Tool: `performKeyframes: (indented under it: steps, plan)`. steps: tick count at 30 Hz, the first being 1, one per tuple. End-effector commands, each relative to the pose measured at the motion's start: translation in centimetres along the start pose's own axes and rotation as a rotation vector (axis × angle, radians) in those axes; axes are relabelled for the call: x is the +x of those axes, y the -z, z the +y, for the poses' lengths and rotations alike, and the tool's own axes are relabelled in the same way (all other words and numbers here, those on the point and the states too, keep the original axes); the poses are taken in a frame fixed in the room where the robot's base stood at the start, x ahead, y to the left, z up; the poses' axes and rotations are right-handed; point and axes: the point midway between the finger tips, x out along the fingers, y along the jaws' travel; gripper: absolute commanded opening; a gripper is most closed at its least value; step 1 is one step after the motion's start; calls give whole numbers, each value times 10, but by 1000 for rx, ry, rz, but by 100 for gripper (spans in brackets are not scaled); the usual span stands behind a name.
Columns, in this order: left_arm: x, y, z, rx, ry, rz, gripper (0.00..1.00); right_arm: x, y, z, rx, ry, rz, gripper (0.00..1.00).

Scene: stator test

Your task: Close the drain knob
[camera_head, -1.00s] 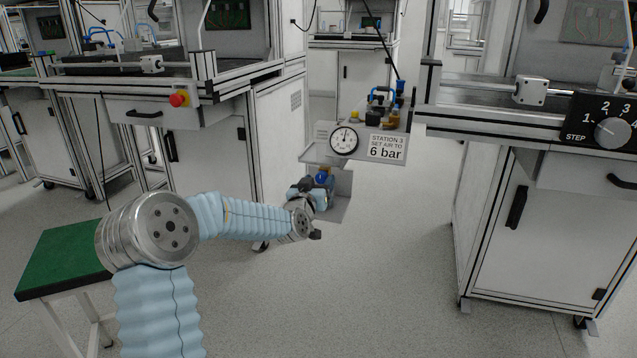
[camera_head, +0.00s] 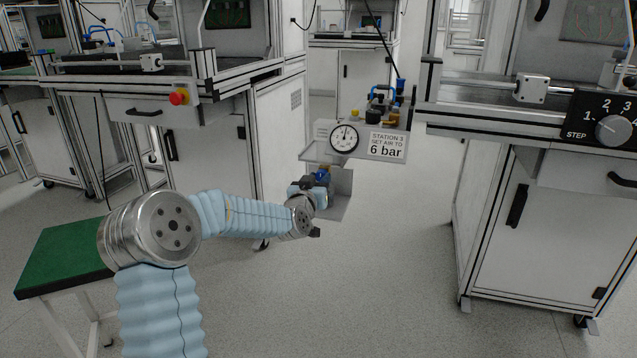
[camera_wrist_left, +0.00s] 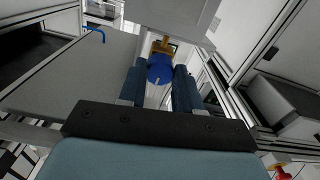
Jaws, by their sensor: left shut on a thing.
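The drain knob (camera_wrist_left: 160,68) is a blue round knob with a pale line on it. It sits below a brass-coloured fitting (camera_wrist_left: 163,46) in the left wrist view. My left gripper (camera_wrist_left: 160,84) has one dark blue finger on each side of the knob and is shut on it. In the head view the left gripper (camera_head: 318,184) is under the shelf with the pressure gauge (camera_head: 344,138), and a small part of the blue knob (camera_head: 322,174) shows there. The gripper and wrist hide most of the knob in that view. My right gripper is in neither view.
A sign reading 6 bar (camera_head: 387,146) hangs on the shelf front. A metal bracket plate (camera_head: 340,198) stands right beside the gripper. Workbench cabinets stand left and right, with a red stop button (camera_head: 179,98) and a STEP dial (camera_head: 613,131). The floor between is clear.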

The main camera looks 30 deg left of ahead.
Motion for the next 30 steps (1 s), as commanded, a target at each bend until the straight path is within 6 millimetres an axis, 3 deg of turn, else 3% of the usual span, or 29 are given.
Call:
performKeyframes:
  steps: [15, 30]
  plan:
    - [0, -2, 0, 403, -1, 2, 3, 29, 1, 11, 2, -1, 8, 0]
    - [0, -1, 0, 879, -2, 1, 3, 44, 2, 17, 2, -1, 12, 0]
